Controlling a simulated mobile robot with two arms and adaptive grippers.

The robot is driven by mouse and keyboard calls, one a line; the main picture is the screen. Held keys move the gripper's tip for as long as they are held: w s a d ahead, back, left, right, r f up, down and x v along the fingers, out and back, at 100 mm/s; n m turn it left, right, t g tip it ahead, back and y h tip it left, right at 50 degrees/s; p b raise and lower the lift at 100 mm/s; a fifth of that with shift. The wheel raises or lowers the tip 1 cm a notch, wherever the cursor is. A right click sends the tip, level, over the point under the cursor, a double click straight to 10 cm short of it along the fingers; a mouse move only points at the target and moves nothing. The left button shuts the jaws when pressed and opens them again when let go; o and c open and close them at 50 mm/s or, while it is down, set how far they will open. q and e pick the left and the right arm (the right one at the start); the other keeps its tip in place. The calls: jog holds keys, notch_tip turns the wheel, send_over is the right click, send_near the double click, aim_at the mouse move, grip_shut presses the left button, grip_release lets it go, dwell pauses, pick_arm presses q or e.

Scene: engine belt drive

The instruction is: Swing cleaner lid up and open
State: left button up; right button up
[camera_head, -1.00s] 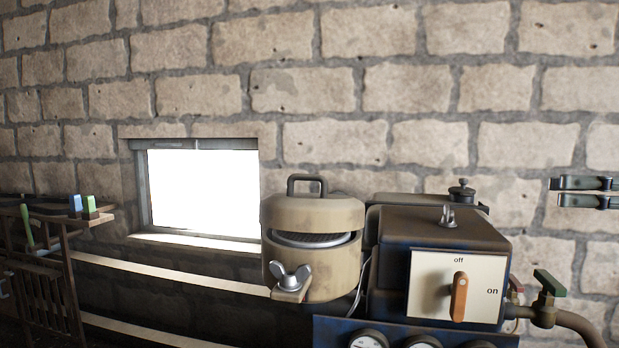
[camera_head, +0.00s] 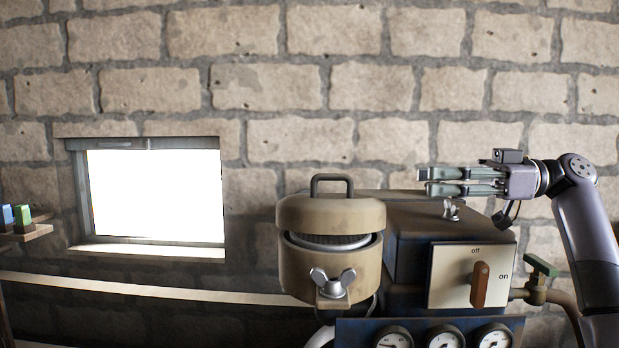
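The air cleaner is a beige round canister (camera_head: 310,275) standing left of the engine block. Its beige lid (camera_head: 330,215) has a dark handle (camera_head: 331,180) on top. The lid sits slightly raised at the front, and a grey filter (camera_head: 330,241) shows in the gap. A silver wing nut (camera_head: 332,281) is on the canister's front. My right gripper (camera_head: 430,182) is right of the lid, above the engine block, with its fingers pointing left. Its fingers are apart with nothing between them, and it does not touch the lid. My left gripper is out of view.
The engine block (camera_head: 410,258) carries an off/on switch panel (camera_head: 447,275) with an orange lever (camera_head: 480,284). Gauges (camera_head: 443,337) line the bottom. A green-handled valve (camera_head: 541,266) is at right. A brick wall and bright window (camera_head: 155,195) stand behind. Space left of the canister is clear.

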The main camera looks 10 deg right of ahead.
aim_at(347, 177)
jog(key=w+a+p, duration=0.1)
jog(key=a, duration=0.4)
jog(key=w+a+p, duration=0.1)
jog(key=a, duration=0.5)
jog(key=w+a+p, duration=0.1)
jog(key=a, duration=0.4)
jog(key=shift+w+a, duration=0.1)
jog(key=shift+a, duration=0.15)
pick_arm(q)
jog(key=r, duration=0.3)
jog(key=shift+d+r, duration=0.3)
pick_arm(e)
jog(key=shift+c, duration=0.4)
grip_shut()
